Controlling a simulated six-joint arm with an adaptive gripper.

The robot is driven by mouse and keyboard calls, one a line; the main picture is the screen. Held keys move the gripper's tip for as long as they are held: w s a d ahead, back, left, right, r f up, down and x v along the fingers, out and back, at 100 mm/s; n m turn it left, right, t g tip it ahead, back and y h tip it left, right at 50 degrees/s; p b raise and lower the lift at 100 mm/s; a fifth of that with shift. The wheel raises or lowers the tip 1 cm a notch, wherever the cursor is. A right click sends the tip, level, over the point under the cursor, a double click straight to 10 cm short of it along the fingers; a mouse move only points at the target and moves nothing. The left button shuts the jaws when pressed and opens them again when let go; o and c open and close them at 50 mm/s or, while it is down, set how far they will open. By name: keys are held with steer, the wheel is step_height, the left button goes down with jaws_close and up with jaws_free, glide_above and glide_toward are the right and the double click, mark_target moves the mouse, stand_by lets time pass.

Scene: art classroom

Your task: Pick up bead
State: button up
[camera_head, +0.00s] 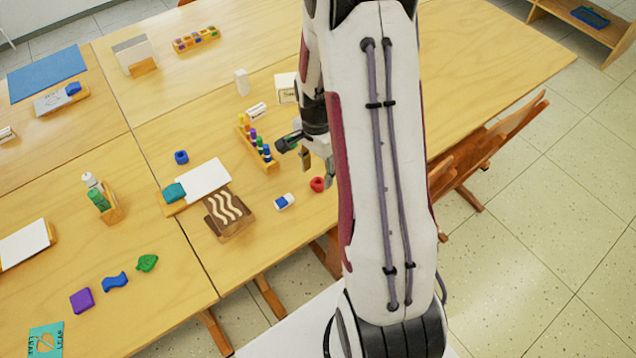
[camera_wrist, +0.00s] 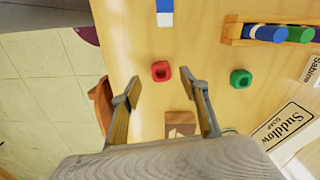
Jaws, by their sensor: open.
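A red bead (camera_head: 317,184) with a hole lies on the wooden table near its front edge. In the wrist view the red bead (camera_wrist: 161,71) shows just beyond the gap between my fingertips. My gripper (camera_head: 318,171) is open and empty, pointing down close to the red bead; my arm hides part of this area. Its two spread fingers show in the wrist view (camera_wrist: 160,86). A green bead (camera_wrist: 240,78) lies to the right in the wrist view; I cannot make it out in the head view. A blue bead (camera_head: 181,157) lies farther left on the table.
A blue and white eraser (camera_head: 284,201) lies left of the red bead. A wooden rack of markers (camera_head: 258,150) stands behind it. A wavy-patterned block (camera_head: 228,213) lies farther left. A labelled card or box (camera_wrist: 285,126) is at the right in the wrist view.

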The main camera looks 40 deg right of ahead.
mark_target(318, 178)
steer(key=shift+w+d+f, duration=0.1)
steer(key=shift+d+f, duration=0.05)
steer(key=shift+f, duration=1.75)
steer(key=c, duration=0.8)
